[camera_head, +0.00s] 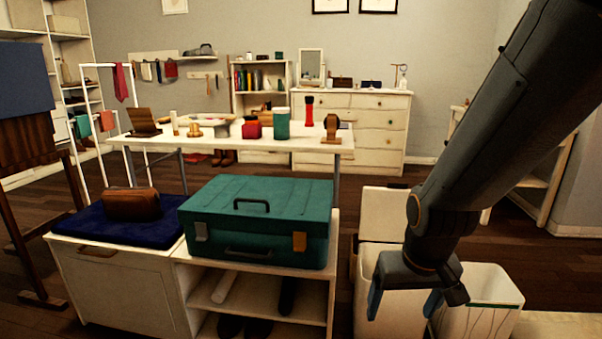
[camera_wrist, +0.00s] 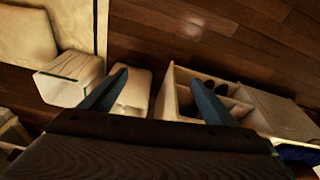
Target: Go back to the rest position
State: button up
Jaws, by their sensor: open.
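My gripper (camera_head: 405,303) hangs at the lower right of the head view, at the end of my dark arm. It points down, in front of and above white bins. Its two blue-tipped fingers are spread apart with nothing between them. In the wrist view the open fingers of my gripper (camera_wrist: 158,98) frame a white bin and part of a low cabinet. No object is held.
A low white cabinet (camera_head: 120,290) carries a green case (camera_head: 260,215), a navy cushion (camera_head: 90,228) and a brown bag (camera_head: 132,203). A cluttered white table (camera_head: 310,146) stands behind. Dark wooden floor (camera_wrist: 180,45) is clear in places.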

jog(key=s+a+r+n+g, duration=0.1)
jog(key=s+a+n, duration=0.2)
jog(key=s+a, duration=0.55)
jog(key=s+a+n+g, duration=0.2)
jog(key=s+a+n, duration=0.25)
jog(key=a, duration=0.65)
jog(key=d+r+m+p, duration=0.3)
jog(key=d+r+p, duration=0.6)
jog(key=r+p, duration=0.3)
jog(key=d+r+m+p, duration=0.4)
jog(key=d+r+p, duration=0.6)
jog(key=r+p, duration=0.3)
jog(key=shift+s+d+p, duration=0.15)
jog(key=shift+s+p, duration=0.3)
jog(key=shift+p, duration=0.5)
jog(key=shift+r+m, duration=0.1)
jog(key=shift+m, duration=0.15)
jog(key=shift+c, duration=0.4)
